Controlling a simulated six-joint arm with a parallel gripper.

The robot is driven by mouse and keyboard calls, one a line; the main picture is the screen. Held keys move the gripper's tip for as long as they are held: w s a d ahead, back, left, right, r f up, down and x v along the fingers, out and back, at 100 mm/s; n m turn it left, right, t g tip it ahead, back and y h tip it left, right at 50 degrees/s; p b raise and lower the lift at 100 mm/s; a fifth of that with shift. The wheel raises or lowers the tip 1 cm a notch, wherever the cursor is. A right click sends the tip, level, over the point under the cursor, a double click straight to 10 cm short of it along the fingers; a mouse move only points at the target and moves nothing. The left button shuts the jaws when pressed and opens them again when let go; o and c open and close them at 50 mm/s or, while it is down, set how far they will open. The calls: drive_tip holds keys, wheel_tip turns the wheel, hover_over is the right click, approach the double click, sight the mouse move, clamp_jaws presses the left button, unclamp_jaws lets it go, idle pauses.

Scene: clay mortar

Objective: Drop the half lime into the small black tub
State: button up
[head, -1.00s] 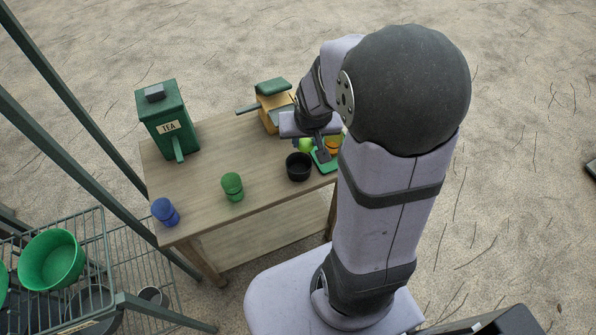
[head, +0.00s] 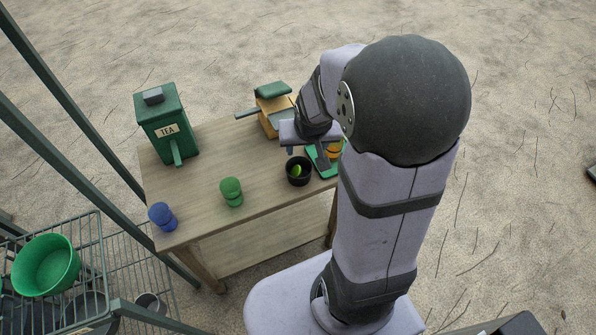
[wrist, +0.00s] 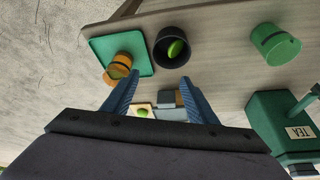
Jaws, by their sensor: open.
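The half lime (head: 296,171) lies inside the small black tub (head: 299,182), tilted against its inner wall. In the wrist view the lime (wrist: 175,49) shows green within the dark tub (wrist: 160,55). My gripper (wrist: 158,86) is open, its two blue fingers apart with nothing between them.
A yellow-and-green box (head: 272,110) is behind. Bare wood lies between them.

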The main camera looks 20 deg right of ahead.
drive_tip(key=v, duration=0.7)
drive_tip(key=shift+p, duration=0.45)
drive_tip(key=s+a+f+n+g+y, duration=0.1)
drive_tip(key=s+a+f+n+g, duration=0.1)
drive_tip(key=s+a+f, duration=0.3)
drive_tip(key=s+a+f+n+g, duration=0.1)
drive_tip(key=s+a+n+g, duration=0.15)
drive_tip(key=s, duration=0.45)
wheel_tip(320, 180, up, 13)
drive_tip(key=p, duration=1.3)
drive_tip(key=shift+a+m, duration=0.4)
drive_tip(key=shift+m, duration=0.05)
drive_tip(key=shift+w, duration=0.1)
